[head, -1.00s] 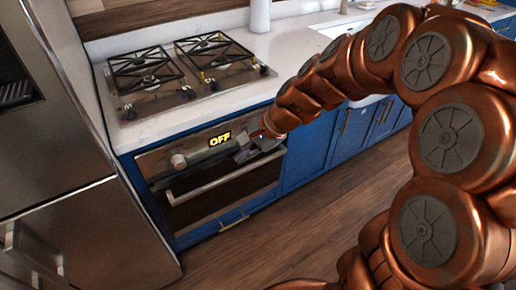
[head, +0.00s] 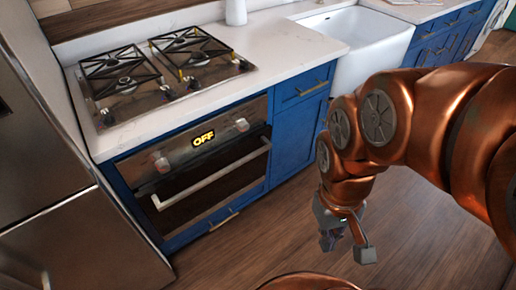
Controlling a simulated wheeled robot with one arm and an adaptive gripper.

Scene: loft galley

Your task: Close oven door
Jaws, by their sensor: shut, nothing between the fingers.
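The oven (head: 205,170) is built into the blue cabinets under the cooktop, with a lit "OFF" display and two knobs on its front. Its door (head: 215,200) stands upright below the control panel and looks shut or nearly so; I cannot tell whether a small gap remains. The bar handle (head: 212,174) runs across the upper part of the door. My gripper (head: 333,242) is shut and empty, pointing down over the floor to the right of the oven, apart from the door and handle.
A steel fridge (head: 65,200) stands at the left. The cooktop (head: 165,70) sits in the white counter above the oven. Blue cabinets (head: 297,125) and a white sink (head: 355,45) are to the right. The wood floor (head: 250,245) before the oven is clear.

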